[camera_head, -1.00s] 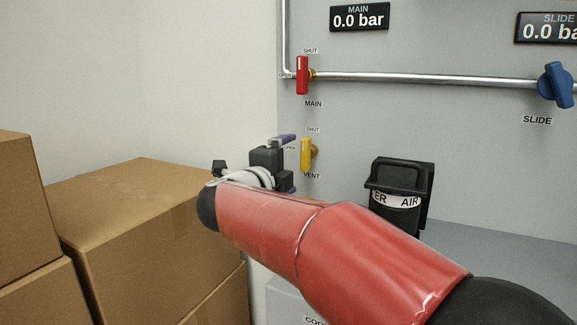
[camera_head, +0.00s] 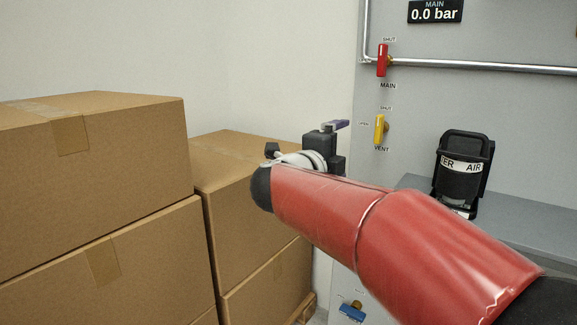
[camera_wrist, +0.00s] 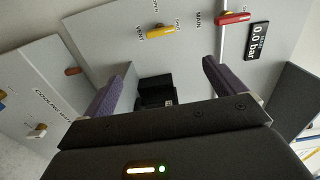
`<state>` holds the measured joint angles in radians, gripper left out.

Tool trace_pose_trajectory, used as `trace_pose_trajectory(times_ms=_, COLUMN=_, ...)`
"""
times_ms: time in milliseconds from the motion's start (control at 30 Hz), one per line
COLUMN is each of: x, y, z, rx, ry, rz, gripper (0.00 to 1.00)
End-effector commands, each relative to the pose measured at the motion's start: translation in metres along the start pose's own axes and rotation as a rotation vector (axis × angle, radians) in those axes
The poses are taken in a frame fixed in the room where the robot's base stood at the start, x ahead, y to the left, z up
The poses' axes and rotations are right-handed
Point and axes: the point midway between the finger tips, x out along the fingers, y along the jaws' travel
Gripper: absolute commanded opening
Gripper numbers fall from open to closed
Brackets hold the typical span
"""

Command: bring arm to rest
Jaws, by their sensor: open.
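My gripper (camera_wrist: 160,92) is open in the wrist view, with its two purple fingers apart and nothing between them. In the head view my red arm reaches in from the lower right, and the gripper (camera_head: 336,126) shows small beyond the arm's end, just left of the yellow vent handle (camera_head: 379,129). The gripper looks clear of the handle, but the gap in depth is hard to judge. The vent handle also shows in the wrist view (camera_wrist: 160,33). Both the vent handle and the red main handle (camera_head: 382,60) stand upright in the head view, at their SHUT labels.
Stacked cardboard boxes (camera_head: 100,165) fill the left side, near my arm. A blue handle (camera_head: 352,311) sits low on the panel. The main display (camera_head: 435,12) reads 0.0 bar.

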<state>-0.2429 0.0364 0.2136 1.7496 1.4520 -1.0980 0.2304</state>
Motion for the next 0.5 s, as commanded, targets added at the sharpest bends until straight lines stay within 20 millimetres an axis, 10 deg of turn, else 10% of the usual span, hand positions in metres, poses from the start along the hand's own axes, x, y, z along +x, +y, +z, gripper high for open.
trace_pose_trajectory(times_ms=500, x=-0.019, y=-0.043, z=0.007, rx=-0.219, ry=-0.307, rz=-0.144, gripper=0.95)
